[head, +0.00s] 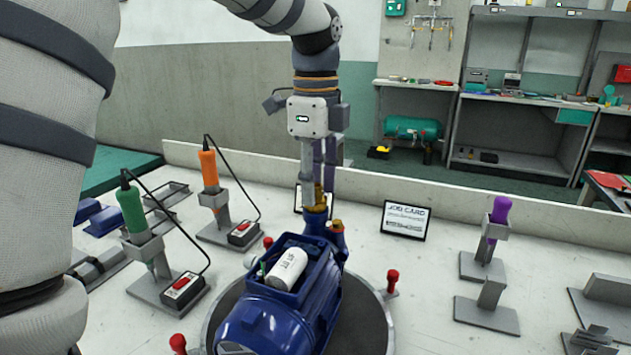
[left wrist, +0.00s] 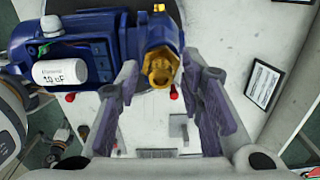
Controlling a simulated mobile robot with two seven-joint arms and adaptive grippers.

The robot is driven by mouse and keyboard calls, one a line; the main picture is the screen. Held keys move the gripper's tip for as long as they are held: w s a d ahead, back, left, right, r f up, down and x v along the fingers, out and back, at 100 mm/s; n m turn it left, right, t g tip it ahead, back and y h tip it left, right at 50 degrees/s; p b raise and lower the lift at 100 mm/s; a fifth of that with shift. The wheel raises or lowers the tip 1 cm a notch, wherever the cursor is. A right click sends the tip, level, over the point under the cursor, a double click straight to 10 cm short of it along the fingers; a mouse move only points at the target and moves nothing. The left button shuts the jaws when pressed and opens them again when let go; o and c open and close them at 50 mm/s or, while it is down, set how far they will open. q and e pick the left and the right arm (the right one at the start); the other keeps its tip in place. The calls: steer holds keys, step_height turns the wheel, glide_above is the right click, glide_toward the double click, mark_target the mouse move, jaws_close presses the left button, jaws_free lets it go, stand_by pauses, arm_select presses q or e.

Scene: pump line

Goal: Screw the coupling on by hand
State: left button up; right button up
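The blue pump (head: 265,320) lies on a round dark turntable (head: 372,325), with a white capacitor (head: 287,268) in its open top box. A brass hexagonal coupling (left wrist: 160,68) sits at the pump's end in the left wrist view; whether it is threaded on cannot be told. Brass also shows at the pump's far end in the head view (head: 337,227). My left gripper (head: 318,185) points down over that end. Its two fingers (left wrist: 160,85) stand apart on either side of the coupling, with visible gaps. My right gripper is out of view.
An orange-handled tool (head: 209,168) and a green-handled tool (head: 132,208) stand in holders at left, with cabled switch boxes. A purple-handled tool (head: 500,210) stands at right. A job card (head: 404,220) stands behind the pump. Red knobs (head: 392,278) surround the turntable.

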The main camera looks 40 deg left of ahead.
arm_select(q)
steer(key=n, duration=0.3)
steer(key=shift+n, duration=0.3)
steer(key=shift+n, duration=1.6)
steer(key=n, duration=0.3)
